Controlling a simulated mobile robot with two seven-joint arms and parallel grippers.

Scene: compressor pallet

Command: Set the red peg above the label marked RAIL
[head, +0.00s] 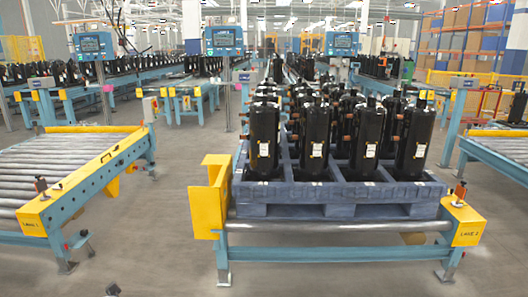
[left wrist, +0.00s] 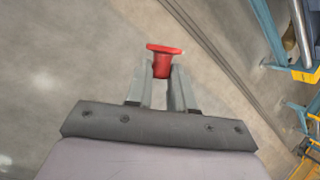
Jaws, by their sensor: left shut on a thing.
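In the left wrist view, my left gripper (left wrist: 164,80) is shut on a red peg (left wrist: 161,64). The peg has a wide flat flange at its outer end, and its narrower body sits between the two grey fingers. Bare grey floor lies behind it. I cannot make out the red peg or my left gripper for certain in the head view. No label reading RAIL is legible; the yellow corner plates read LANE 1 (head: 33,226) and LANE 2 (head: 468,234). My right gripper is in neither view.
A blue-grey pallet (head: 335,211) with several black compressors (head: 264,138) stands on the right conveyor, beside an upright yellow guard (head: 209,201). An empty roller conveyor (head: 65,158) is at left. Open floor (head: 165,190) lies between them.

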